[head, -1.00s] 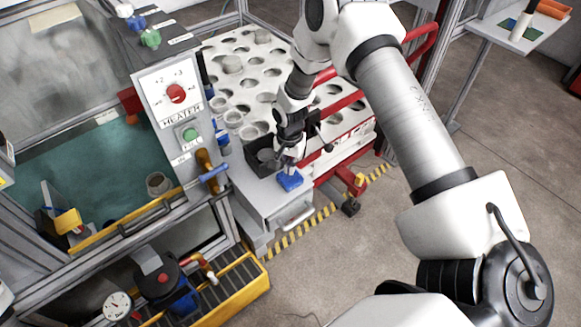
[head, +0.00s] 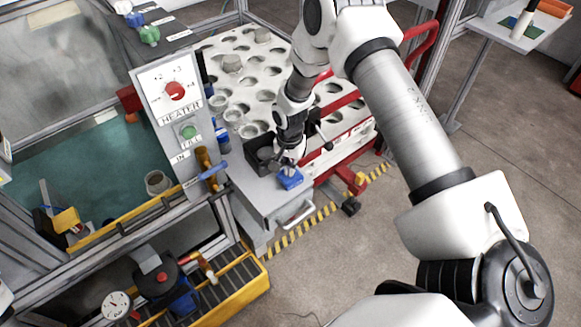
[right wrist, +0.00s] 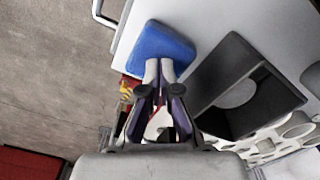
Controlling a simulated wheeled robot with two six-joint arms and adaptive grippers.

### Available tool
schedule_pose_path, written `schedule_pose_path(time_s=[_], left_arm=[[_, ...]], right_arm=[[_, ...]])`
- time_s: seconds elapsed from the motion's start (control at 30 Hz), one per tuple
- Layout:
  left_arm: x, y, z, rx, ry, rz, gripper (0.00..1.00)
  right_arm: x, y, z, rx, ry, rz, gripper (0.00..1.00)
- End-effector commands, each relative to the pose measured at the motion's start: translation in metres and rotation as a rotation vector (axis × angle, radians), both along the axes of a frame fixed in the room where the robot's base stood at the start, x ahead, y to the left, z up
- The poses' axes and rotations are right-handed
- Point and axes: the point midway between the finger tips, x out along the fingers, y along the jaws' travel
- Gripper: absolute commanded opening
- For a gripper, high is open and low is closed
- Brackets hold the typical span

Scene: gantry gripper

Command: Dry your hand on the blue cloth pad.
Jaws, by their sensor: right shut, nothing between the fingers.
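The blue cloth pad (head: 290,179) lies on the grey top of a small cabinet (head: 262,200), near its right edge. My right gripper (head: 288,167) is at the pad, pointing down, with its fingers shut and empty. In the right wrist view the pad (right wrist: 160,50) shows just beyond the closed fingertips (right wrist: 159,66), which overlap its near edge. I cannot tell whether the fingertips press on it or hover just above. My left gripper is not in view.
A black open box (head: 259,158) stands beside the pad; it also shows in the right wrist view (right wrist: 275,92). Behind is a white rack with round holes (head: 262,88). The heater panel (head: 172,95) and a teal tank (head: 100,165) are to the left. Open floor lies right.

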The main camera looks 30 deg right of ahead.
Motion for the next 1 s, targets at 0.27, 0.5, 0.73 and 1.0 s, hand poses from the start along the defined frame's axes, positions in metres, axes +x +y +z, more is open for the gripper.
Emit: schedule_pose_path(time_s=[0.27,0.5,0.73,1.0], left_arm=[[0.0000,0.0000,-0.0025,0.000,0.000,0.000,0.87],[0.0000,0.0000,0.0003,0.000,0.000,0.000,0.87],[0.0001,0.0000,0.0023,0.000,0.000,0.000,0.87],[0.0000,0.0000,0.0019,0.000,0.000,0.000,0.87]], right_arm=[[-0.0001,0.0001,-0.0055,0.000,0.000,0.000,0.00],[-0.0004,0.0001,-0.0057,0.000,0.001,0.000,0.00],[-0.0008,0.0002,-0.0068,0.000,0.001,0.000,0.00],[-0.0011,0.0002,-0.0075,0.001,0.003,0.000,0.00]])
